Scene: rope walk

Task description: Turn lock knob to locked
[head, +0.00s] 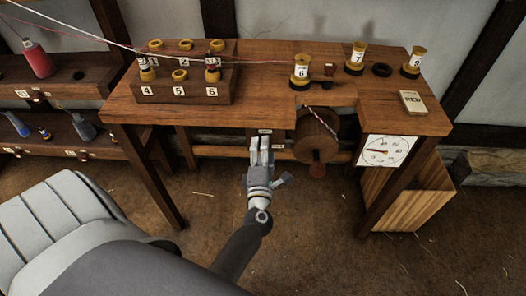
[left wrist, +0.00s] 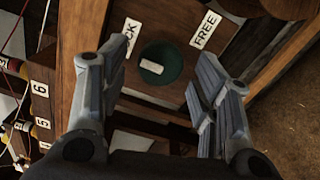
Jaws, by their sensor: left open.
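The lock knob (left wrist: 172,72) is a round dark green disc with a short white bar (left wrist: 151,67) on it, set on a wooden panel in the left wrist view. A FREE label (left wrist: 205,29) is to its upper right. Another label (left wrist: 132,38), reading "CK" where visible, is to its left, partly hidden by my finger. My left gripper (left wrist: 150,75) is open, its fingers on either side of the knob with gaps. In the head view my left gripper (head: 261,145) is low at the front of the bench, hiding the knob. My right gripper is not in view.
The wooden bench (head: 265,70) carries a numbered spool rack (head: 185,90) and several yellow spools. A wooden wheel (head: 316,135) and a dial gauge (head: 385,150) are right of my gripper. A wooden crate (head: 415,200) stands on the floor. Strings cross above the bench.

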